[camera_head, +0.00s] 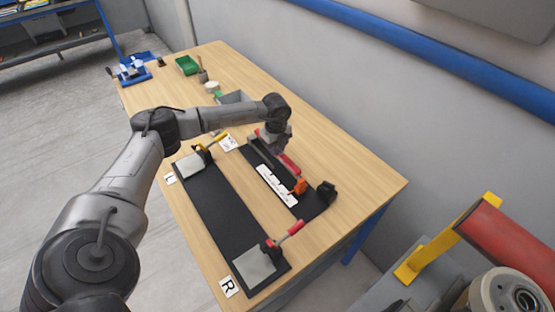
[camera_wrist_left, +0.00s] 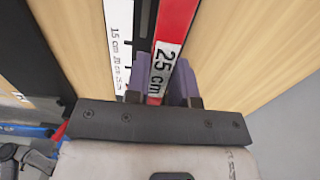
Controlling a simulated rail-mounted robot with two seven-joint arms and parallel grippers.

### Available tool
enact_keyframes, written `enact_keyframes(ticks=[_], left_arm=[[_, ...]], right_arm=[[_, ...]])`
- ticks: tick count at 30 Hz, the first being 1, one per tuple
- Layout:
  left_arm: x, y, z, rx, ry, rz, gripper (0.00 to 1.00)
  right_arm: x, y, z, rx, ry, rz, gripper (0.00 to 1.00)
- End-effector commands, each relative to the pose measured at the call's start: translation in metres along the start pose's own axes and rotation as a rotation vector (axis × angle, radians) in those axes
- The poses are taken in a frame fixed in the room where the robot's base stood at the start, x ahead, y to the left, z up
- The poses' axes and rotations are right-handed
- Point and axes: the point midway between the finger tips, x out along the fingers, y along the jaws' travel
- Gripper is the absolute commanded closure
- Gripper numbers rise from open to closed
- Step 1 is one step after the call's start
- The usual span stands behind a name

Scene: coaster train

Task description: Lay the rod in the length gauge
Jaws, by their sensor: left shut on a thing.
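The rod is red with a white "25 cm" label (camera_wrist_left: 163,68). In the head view its red end (camera_head: 290,164) sticks out from under my left gripper (camera_head: 276,150). In the left wrist view, the purple-grey fingers of my left gripper (camera_wrist_left: 163,88) are shut on the rod at its label. The length gauge is a dark base (camera_head: 313,207) with a white scale strip (camera_head: 274,184), an orange piece (camera_head: 299,187) and a black end block (camera_head: 326,192). The rod is beside the scale, roughly parallel to it. I cannot tell whether it touches the gauge. My right gripper is not in view.
A black board (camera_head: 218,205) with grey plates and red- and yellow-handled clamps lies left of the gauge. A grey bin (camera_head: 234,97), a green bin (camera_head: 187,65) and a blue rack (camera_head: 134,76) stand toward the far end. Bare table (camera_head: 355,165) lies right of the gauge.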

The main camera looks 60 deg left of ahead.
Motion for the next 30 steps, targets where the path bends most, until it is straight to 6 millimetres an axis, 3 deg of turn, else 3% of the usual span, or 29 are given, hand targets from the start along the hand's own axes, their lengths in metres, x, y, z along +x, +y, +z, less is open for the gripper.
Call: enact_keyframes(ticks=[12,30], left_arm=[[0.049,-0.001,-0.001,0.002,0.001,-0.001,1.00],[0.059,0.000,-0.001,0.003,0.001,-0.001,1.00]], right_arm=[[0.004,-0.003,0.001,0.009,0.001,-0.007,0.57],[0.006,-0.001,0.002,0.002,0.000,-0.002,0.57]])
